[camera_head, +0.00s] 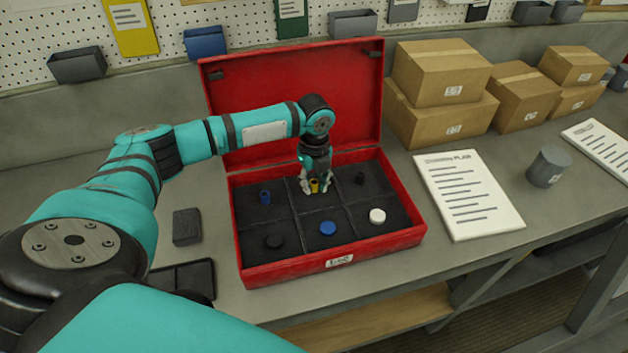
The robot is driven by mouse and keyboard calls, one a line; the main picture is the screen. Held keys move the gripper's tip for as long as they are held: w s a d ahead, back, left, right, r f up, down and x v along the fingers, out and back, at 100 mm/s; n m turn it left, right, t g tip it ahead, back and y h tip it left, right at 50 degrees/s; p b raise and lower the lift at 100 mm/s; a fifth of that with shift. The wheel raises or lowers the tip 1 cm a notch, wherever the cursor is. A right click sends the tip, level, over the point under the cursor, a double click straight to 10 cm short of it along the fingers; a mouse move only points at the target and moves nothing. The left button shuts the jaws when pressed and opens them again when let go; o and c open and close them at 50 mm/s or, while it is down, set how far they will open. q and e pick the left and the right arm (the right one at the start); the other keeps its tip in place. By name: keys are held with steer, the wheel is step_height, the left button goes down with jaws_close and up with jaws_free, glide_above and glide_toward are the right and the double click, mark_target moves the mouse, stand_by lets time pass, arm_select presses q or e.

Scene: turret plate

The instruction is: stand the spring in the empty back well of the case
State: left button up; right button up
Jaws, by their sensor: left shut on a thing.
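The open red case (257,277) stands on the workbench with its lid raised behind it. Its black insert has back and front rows of wells. My left gripper (316,185) reaches down into the back middle well and is shut on a small yellow spring (314,187), which looks upright. I cannot tell whether its lower end touches the floor of the well. A blue spring-like piece (265,197) stands in the back left well and a black one (360,179) in the back right well. My right gripper is not in view.
The front wells hold a black disc (274,241), a blue disc (327,228) and a white disc (377,216). A dark block (186,227) lies left of the case. A printed sheet (468,195), a grey cup (548,167) and cardboard boxes (440,75) are at the right.

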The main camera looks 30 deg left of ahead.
arm_select(q)
steer(key=shift+f, duration=0.3)
stand_by(0.7)
steer(key=o, duration=1)
steer(key=shift+r, duration=0.15)
step_height(320, 180, up, 12)
steer(key=shift+f, duration=0.1)
stand_by(0.3)
